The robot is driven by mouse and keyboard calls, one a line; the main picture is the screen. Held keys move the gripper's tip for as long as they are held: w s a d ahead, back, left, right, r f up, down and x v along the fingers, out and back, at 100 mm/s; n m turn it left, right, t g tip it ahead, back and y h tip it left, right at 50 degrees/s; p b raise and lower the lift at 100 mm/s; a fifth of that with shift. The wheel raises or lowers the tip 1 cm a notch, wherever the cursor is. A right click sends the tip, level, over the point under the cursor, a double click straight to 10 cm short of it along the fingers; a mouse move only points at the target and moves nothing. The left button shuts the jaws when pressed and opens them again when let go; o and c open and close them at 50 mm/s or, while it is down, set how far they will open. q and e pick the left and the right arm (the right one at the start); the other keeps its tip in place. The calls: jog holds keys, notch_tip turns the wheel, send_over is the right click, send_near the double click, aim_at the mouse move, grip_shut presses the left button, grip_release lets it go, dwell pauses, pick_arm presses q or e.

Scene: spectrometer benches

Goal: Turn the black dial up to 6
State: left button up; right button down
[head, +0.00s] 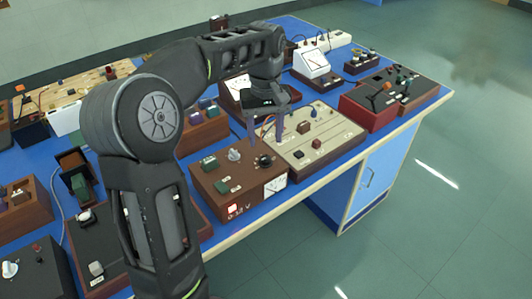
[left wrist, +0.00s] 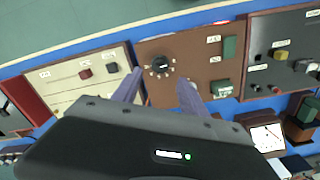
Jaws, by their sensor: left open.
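The black dial (head: 265,161) sits on top of a brown box (head: 215,184) marked "0-12 V". The dial also shows in the left wrist view (left wrist: 161,65), with a ring of marks around it; the numbers are too small to read. My left gripper (head: 265,134) is open above the box, its two fingers pointing down toward the dial. In the left wrist view the fingertips (left wrist: 160,80) lie on either side below the dial, apart from it, and nothing is between them. My right gripper is not in view.
A beige panel (head: 318,140) adjoins on the right. Other instruments crowd the blue bench; the floor at right is clear.

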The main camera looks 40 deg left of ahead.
aim_at(265, 158)
pick_arm(q)
notch_tip(265, 158, down, 7)
dwell(0.3)
jog(key=shift+c, duration=0.2)
grip_shut()
dwell(0.4)
